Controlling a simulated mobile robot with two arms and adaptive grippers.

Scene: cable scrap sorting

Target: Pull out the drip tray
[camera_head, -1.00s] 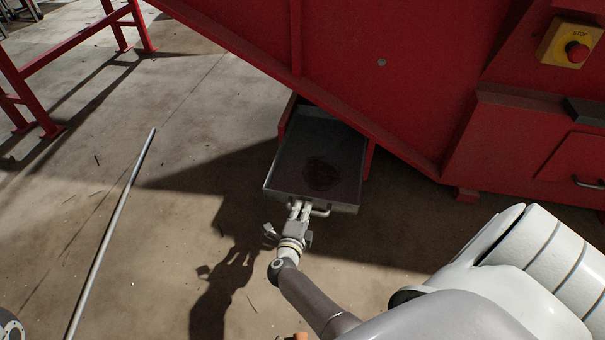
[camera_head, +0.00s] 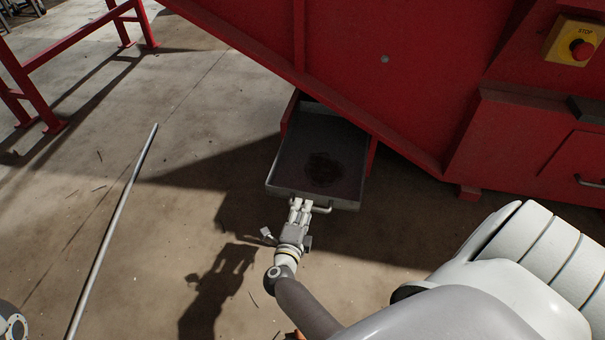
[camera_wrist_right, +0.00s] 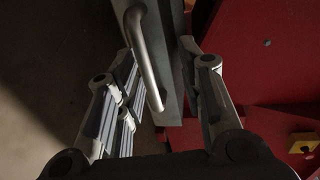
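The drip tray (camera_head: 322,150) is a dark grey shallow tray with a stain on its floor. It sticks out from under the red machine, its front edge facing me. A bar handle (camera_head: 322,209) is on its front, and the handle also shows in the right wrist view (camera_wrist_right: 148,60). My right gripper (camera_head: 300,203) is at the left part of the handle. In the right wrist view its fingers (camera_wrist_right: 160,60) are apart, with the handle bar in the gap, nearer the left finger. I see no firm grip on it. My left gripper is not in view.
The red machine (camera_head: 400,90) overhangs the tray, with an emergency stop button (camera_head: 581,50) at the upper right. A long metal rod (camera_head: 112,232) lies on the floor at left. A red frame (camera_head: 75,50) stands at the upper left.

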